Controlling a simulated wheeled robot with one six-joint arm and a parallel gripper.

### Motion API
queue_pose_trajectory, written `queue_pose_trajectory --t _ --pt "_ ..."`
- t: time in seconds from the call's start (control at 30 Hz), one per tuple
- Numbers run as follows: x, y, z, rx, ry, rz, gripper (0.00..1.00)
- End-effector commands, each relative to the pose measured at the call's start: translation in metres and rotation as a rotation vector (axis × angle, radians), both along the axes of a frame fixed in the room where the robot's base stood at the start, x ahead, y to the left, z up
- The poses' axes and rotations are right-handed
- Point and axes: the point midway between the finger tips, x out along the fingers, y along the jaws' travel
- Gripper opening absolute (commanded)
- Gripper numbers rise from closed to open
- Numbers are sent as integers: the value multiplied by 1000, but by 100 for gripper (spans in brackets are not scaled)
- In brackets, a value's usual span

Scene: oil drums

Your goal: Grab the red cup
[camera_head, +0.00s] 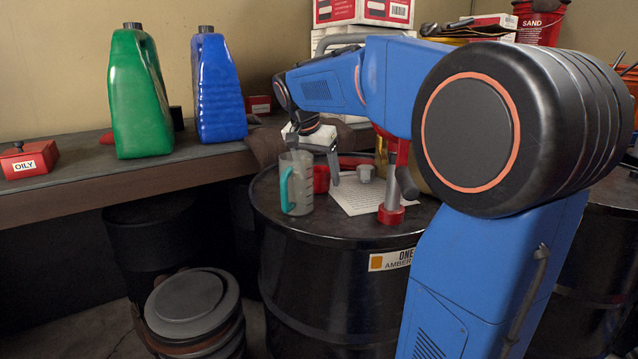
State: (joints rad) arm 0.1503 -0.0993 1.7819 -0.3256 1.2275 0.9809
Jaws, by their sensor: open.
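My gripper (314,160) is open and points down over the top of a black drum (300,265). One finger shows just right of a clear measuring jug with a teal handle (297,186); the other is close to the jug's rim, and I cannot tell if they touch. A red object (321,179) lies behind and right of the jug, partly hidden by it and the finger. I cannot tell whether it is the red cup. No other clear red cup shows on the drum.
A paper sheet (361,197) and a red-based metal tool (391,212) are on the drum. Green (139,95) and blue (217,90) jugs and a red "OILY" box (27,160) stand on the bench. A red "SAND" bucket (538,24) is behind my arm.

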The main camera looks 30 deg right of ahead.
Motion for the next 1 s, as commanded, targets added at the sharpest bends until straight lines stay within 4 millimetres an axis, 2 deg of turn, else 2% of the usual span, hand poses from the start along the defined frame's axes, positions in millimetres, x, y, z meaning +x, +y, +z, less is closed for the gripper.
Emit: queue_pose_trajectory --t 0.1,0.33,0.37,0.5,0.53,0.87,1.0 --pt "1 -3 -7 0 0 -1 70" --pt "2 -3 -7 0 -1 0 70" --pt "2 -3 -7 0 -1 0 65" --pt "2 -3 -7 0 -1 0 32" --pt "2 -3 -7 0 -1 0 27" --pt "3 -3 -5 0 -1 0 27" --pt "6 -3 6 -1 -3 0 27"
